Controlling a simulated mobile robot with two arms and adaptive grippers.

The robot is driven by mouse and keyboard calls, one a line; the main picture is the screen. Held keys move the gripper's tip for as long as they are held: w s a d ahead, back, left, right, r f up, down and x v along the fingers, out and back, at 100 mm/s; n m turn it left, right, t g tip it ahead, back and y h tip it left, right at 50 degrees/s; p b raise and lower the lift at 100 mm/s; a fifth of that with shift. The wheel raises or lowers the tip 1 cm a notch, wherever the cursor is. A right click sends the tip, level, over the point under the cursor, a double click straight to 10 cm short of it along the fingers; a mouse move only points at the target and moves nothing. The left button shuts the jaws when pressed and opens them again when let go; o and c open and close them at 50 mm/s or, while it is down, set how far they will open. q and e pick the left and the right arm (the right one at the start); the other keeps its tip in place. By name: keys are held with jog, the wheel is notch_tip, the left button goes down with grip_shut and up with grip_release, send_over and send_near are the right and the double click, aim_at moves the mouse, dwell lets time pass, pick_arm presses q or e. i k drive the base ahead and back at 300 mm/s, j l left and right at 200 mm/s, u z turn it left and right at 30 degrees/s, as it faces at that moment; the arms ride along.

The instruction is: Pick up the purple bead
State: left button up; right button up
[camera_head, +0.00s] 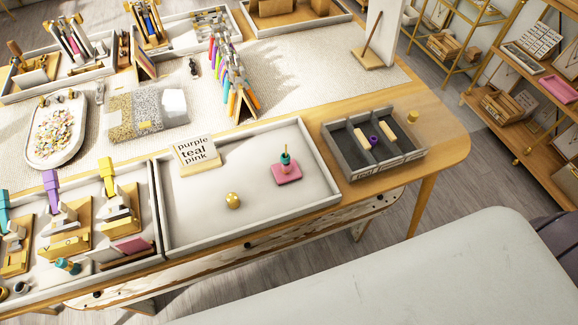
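The purple bead (374,141) is a small ring-like piece in the grey divided box (344,158) at the right end of the table. It sits between two cream label blocks, and I cannot tell exactly which compartment it is in. A teal bead (285,163) is on a peg on a small pink base (287,175) in the white tray. A sign (197,152) reading "purple teal pink" stands in the same tray. Neither of my grippers is in view.
The white tray (240,238) also holds a gold ball (232,200) and has free room. A gold cylinder (412,118) stands beside the divided box. A rack of colourful pens (232,80) is behind. A large pale surface (420,275) fills the lower right.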

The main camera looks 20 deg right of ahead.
aim_at(373, 140)
jog(key=z, duration=0.8)
